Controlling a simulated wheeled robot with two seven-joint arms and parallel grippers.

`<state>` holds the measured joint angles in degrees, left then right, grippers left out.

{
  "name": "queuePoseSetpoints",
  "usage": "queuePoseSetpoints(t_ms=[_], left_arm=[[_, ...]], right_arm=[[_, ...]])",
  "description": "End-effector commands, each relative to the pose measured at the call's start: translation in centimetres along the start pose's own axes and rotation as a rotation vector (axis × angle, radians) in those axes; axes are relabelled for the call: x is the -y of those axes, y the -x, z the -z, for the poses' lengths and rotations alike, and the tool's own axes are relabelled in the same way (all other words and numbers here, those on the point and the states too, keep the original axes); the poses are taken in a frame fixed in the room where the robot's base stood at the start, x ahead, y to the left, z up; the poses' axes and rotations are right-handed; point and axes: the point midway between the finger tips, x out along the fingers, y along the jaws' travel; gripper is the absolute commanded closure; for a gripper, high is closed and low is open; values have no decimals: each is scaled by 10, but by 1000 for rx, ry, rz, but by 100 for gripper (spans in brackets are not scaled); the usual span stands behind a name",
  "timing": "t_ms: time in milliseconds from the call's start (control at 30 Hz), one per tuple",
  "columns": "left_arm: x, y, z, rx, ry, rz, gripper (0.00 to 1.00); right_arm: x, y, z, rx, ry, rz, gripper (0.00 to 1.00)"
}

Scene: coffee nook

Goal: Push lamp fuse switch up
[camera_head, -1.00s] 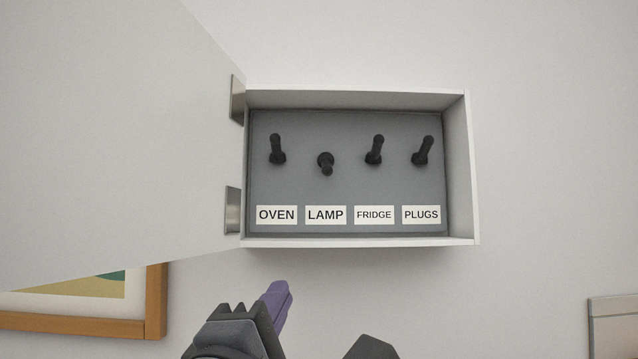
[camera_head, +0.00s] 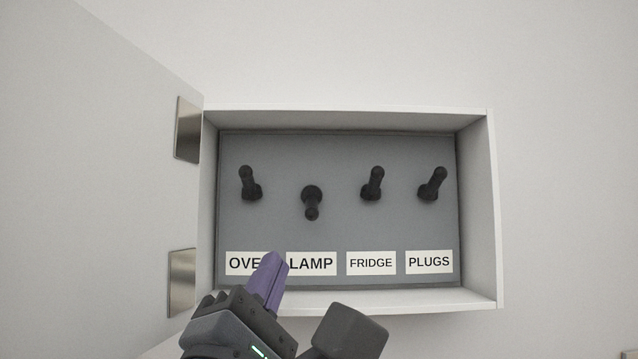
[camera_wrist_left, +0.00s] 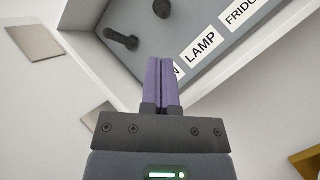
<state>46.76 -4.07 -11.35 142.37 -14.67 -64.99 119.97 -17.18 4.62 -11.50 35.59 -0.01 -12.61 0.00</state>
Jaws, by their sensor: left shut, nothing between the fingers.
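The lamp fuse switch (camera_head: 312,202) is a black toggle pointing down, above the LAMP label (camera_head: 311,263) in the open fuse box. The oven switch (camera_head: 249,183), fridge switch (camera_head: 372,183) and plugs switch (camera_head: 432,184) point up. My left gripper (camera_head: 273,262), with purple fingers, is shut and empty. In the head view its tips are below and left of the lamp switch, covering part of the OVEN label (camera_head: 243,263). In the left wrist view the shut fingers (camera_wrist_left: 161,62) point toward the panel, and a dark switch (camera_wrist_left: 161,8) shows at the top edge, apart from them.
The fuse box's white rim (camera_head: 487,210) surrounds the recessed grey panel. Its door (camera_head: 110,180) stands open on the left, on two metal hinges (camera_head: 187,130). The wall to the right is bare.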

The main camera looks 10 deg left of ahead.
Motion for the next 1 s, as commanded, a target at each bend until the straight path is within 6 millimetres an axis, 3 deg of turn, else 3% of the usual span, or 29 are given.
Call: queuePoseSetpoints(t_ms=[100, 333, 833, 1000], left_arm=[[-3, -29, -1, -3, -6, 1, 100], [-1, -62, 0, -1, -4, -1, 100], [0, -68, 2, -1, -1, -2, 100], [-7, -70, 13, -3, -3, -3, 100]], right_arm=[[0, 15, 1, 0, 0, 1, 19], [0, 29, 3, -1, -1, 1, 19], [0, 31, 3, 0, -2, 1, 19], [1, 33, 3, 0, -2, 3, 19]])
